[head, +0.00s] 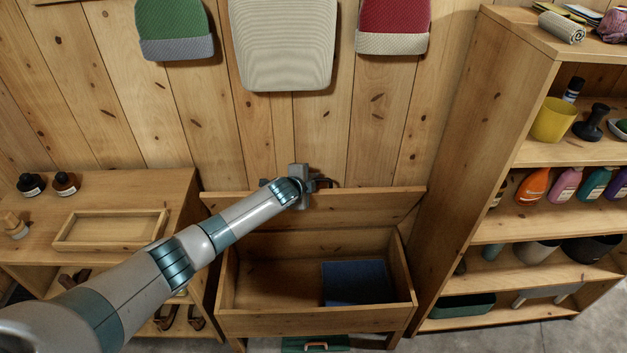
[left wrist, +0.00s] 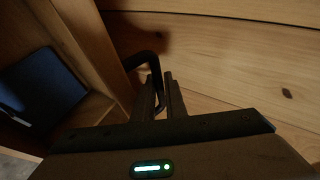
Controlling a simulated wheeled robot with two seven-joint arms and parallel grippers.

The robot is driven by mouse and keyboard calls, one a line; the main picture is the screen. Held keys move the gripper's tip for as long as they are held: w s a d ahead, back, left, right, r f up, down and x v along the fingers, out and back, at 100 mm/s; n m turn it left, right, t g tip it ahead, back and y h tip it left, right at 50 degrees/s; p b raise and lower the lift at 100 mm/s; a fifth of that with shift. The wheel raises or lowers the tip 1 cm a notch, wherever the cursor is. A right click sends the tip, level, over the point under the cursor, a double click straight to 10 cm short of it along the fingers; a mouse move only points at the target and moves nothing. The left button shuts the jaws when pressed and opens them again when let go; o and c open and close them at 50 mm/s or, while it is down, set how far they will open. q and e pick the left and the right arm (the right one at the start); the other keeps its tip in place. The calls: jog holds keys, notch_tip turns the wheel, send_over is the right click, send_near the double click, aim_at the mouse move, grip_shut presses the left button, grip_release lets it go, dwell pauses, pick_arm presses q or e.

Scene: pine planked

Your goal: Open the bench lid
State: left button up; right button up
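The wooden bench (head: 270,322) stands against the plank wall in the head view. Its lid (head: 365,208) is raised and stands steeply at the back, so the inside shows. My left gripper (head: 322,183) is at the lid's top edge, near the middle. In the left wrist view the two dark fingers (left wrist: 163,92) are close together around a bent black handle (left wrist: 147,62) beside the lid's edge. The fingers look closed on it. My right gripper is in neither view.
A blue folded or flat item (head: 357,282) lies in the bench. A low table with a wooden tray (head: 110,230) stands at left. A tall shelf (head: 470,170) stands close at right.

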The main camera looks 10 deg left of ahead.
pick_arm(q)
jog(key=o, duration=0.3)
jog(key=shift+w+a+r, duration=0.25)
jog(key=shift+w+r, duration=0.1)
jog(key=shift+r, duration=0.2)
jog(key=shift+s+f, duration=0.15)
jog(key=shift+s, duration=0.05)
jog(key=shift+s, duration=0.1)
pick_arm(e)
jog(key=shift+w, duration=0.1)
